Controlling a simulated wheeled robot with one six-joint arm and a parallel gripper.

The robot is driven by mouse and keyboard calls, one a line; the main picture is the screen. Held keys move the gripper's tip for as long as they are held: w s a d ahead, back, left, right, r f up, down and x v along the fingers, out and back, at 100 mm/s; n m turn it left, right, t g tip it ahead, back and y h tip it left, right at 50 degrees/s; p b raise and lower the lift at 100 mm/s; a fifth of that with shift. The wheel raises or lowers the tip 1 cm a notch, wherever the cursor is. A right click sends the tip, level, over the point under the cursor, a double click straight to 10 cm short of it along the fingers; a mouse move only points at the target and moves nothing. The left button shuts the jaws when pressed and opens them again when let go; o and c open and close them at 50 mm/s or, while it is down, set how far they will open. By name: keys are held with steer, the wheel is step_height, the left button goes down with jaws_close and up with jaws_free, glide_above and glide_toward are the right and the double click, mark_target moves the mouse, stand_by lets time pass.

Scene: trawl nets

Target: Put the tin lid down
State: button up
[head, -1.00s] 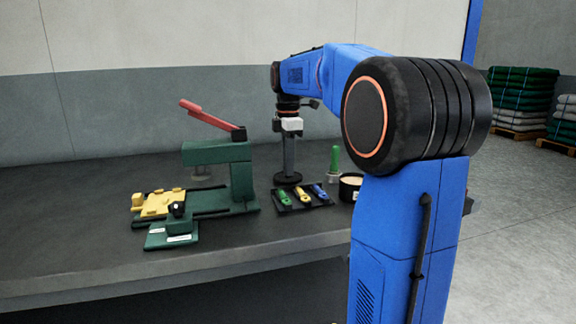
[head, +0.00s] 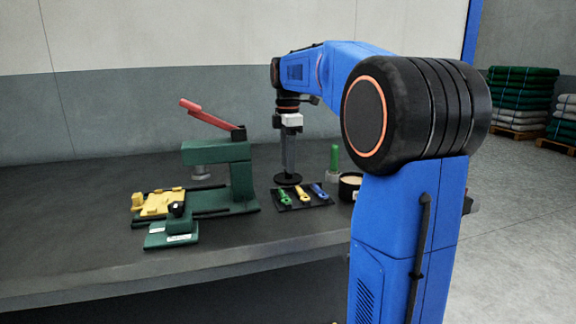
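The tin lid (head: 287,180) is a flat black disc at the back middle of the bench, just behind the tray of small tools. My gripper (head: 288,172) points straight down over it, and the fingertips end at or just above the lid. The fingers show edge-on as one dark bar, so I cannot tell whether they grip the lid or stand open. Whether the lid lies flat on the bench or hangs slightly above it is also unclear. An open black tin (head: 350,194) with pale contents stands to the right, partly hidden by my arm.
A black tray (head: 318,200) with green, yellow and blue tools lies right in front of the lid. A green-handled item (head: 335,158) stands beside the tin. A green press (head: 228,178) with a red lever stands left, near a yellow piece (head: 160,202). The bench front (head: 270,240) is clear.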

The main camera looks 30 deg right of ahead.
step_height(320, 180, up, 11)
stand_by(0.4)
steer(key=shift+f, duration=0.15)
